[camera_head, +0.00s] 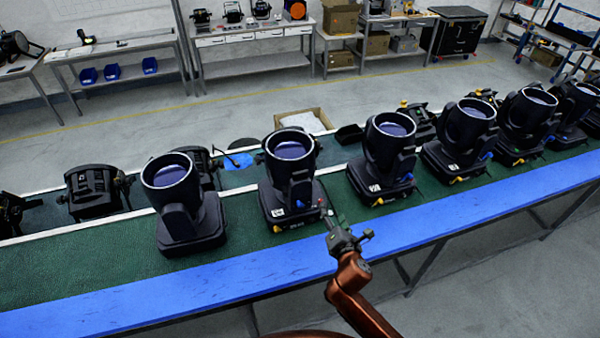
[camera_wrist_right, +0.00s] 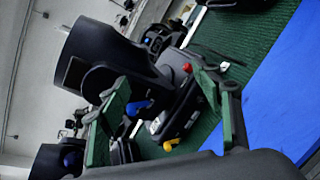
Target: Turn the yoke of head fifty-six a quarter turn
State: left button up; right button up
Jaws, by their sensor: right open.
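Several black moving-head lights with round lens barrels stand in a row on the green mat; their number labels are too small to read, so I cannot tell which is fifty-six. My right gripper (camera_head: 329,218) is open and empty, at the front right corner of the second head from the left (camera_head: 291,165). In the right wrist view, a head's barrel (camera_wrist_right: 100,52) and base show beyond the open fingers (camera_wrist_right: 168,108). A blue lever (camera_wrist_right: 138,107), a red knob (camera_wrist_right: 187,68) and a yellow lever (camera_wrist_right: 171,144) show on it. Contact cannot be told. My left gripper is not in view.
The blue front strip (camera_head: 190,297) of the bench is clear. The leftmost head (camera_head: 178,195) stands beside a gap. Black fixtures (camera_head: 92,190) and an open carton (camera_head: 305,121) lie behind the row. Work tables (camera_head: 250,35) stand along the back wall.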

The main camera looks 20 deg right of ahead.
aim_at(301, 175)
jog(key=w+a+r+n+t+y, duration=0.3)
jog(key=w+a+r+n, duration=0.2)
jog(key=a+r+n, duration=0.35)
jog(key=w, duration=0.2)
jog(key=w+n+p, duration=0.1)
jog(key=w, duration=0.1)
jog(key=w+n, duration=0.1)
jog(key=w, duration=0.1)
jog(key=shift+w+d+r, duration=0.3)
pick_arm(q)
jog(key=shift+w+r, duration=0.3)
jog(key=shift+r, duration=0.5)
pick_arm(e)
jog(key=shift+w, duration=0.6)
jog(key=shift+c, duration=0.4)
grip_shut()
